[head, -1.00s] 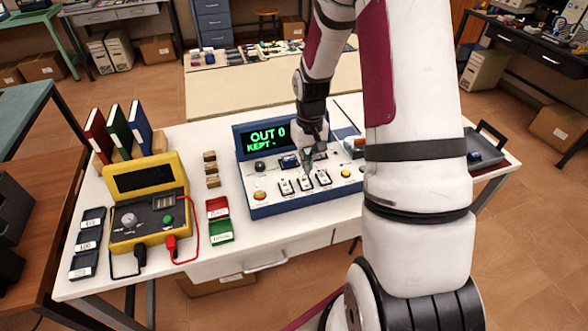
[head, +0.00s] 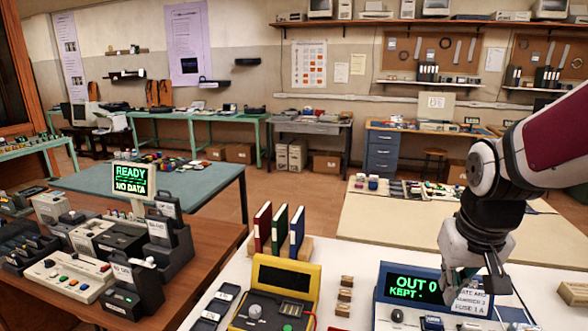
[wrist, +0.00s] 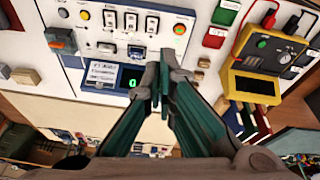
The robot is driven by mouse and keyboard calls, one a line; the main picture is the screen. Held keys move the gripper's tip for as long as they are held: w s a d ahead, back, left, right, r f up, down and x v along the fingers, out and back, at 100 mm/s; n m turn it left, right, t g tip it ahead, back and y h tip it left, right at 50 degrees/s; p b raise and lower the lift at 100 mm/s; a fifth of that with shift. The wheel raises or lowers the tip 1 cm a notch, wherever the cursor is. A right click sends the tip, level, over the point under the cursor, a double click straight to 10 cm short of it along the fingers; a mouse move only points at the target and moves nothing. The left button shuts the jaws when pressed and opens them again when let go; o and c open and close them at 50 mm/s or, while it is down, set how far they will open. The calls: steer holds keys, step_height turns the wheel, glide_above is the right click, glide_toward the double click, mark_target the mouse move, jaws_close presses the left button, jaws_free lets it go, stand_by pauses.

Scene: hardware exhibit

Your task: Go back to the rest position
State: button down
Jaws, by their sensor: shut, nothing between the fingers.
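My gripper (head: 484,287) is at the right of the head view, raised in front of the blue console (head: 380,297) on the white table. Its screen reads "OUT 0" and "KEPT". In the wrist view my gripper (wrist: 161,75) points at the console, with its fingertips together and nothing between them. The console's panel (wrist: 157,36) shows a row of white switches, coloured buttons and a dark blue part in a socket. I cannot tell the exact gap between fingertips and panel. The lower part of the console is cut off in the head view.
A yellow meter (head: 300,277) and red, green and blue binders (head: 280,232) stand left of the console. A cream table (head: 400,217) lies behind.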

steer(key=s+a+r+t, duration=0.1)
steer(key=s+a+r, duration=0.2)
steer(key=s, duration=0.3)
steer(key=s+a+r+n+t+y, duration=0.1)
steer(key=s+a+r, duration=0.3)
steer(key=s, duration=0.3)
steer(key=shift+a+r+t, duration=0.15)
steer(key=shift+r+t, duration=0.15)
steer(key=shift+t, duration=0.1)
stand_by(0.5)
